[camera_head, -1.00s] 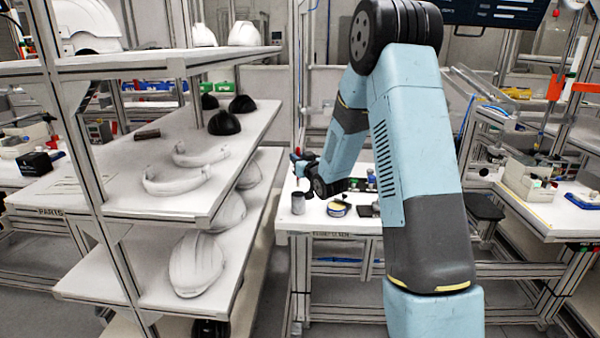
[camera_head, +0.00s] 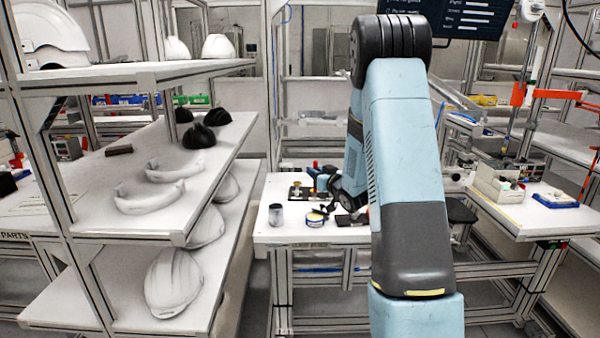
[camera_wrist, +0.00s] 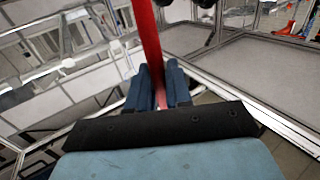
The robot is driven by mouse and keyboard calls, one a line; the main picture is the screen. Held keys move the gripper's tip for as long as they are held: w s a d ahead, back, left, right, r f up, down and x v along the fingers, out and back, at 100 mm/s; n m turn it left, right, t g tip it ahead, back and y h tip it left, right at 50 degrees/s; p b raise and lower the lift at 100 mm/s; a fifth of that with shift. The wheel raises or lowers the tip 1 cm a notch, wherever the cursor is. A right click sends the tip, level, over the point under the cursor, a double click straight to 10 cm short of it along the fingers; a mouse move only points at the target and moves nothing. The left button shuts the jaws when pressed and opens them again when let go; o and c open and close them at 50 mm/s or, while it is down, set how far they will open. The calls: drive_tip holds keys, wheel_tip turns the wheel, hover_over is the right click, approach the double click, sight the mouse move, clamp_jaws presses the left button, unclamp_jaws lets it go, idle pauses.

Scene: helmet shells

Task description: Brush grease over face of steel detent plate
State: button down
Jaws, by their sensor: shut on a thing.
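My gripper (camera_wrist: 158,92) has its blue fingers shut on a long red handle (camera_wrist: 149,40) in the wrist view. The handle's working end is not clear there, so I cannot tell whether it is the brush. In the head view, the end of my arm is over the white bench, partly hidden by my own arm links. A yellow-topped tin (camera_head: 316,217) with a blue label, perhaps the grease, stands near the bench's front edge. A small dark plate-like piece (camera_head: 300,192) lies behind it, possibly the detent plate; details are too small to tell.
A grey cup (camera_head: 276,214) stands on the bench (camera_head: 272,236) left of the tin. A shelf rack (camera_head: 215,165) with helmet shells (camera_head: 172,282) stands at left. A second bench (camera_head: 530,217) with boxes is at right. Floor shows between the benches.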

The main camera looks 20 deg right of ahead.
drive_tip(key=shift+d+f, duration=0.15)
drive_tip(key=shift+f, duration=2.8)
drive_tip(key=shift+f, duration=0.5)
drive_tip(key=shift+r, duration=0.1)
drive_tip(key=shift+r, duration=3.45)
drive_tip(key=shift+s, duration=0.1)
